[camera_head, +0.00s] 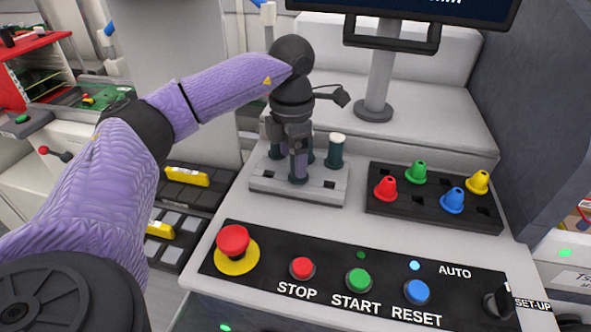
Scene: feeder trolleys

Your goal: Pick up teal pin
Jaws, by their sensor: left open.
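A grey block with sockets (263,184) stands on the console top. A teal pin with a pale top (335,152) stands upright in it, to the right of my left gripper. Other dark teal shapes show beside and behind the fingers, partly hidden. My left gripper (298,172) points down over the block, open, with its fingertips low near the block's top. I cannot tell whether a pin stands between its fingers. My right gripper is not in view.
A black holder (400,211) to the right carries red, green, blue and yellow cones. A monitor stand (380,75) rises behind. The front panel has a red emergency button (233,240) and several buttons. Yellow parts (187,176) lie in dark trays at left.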

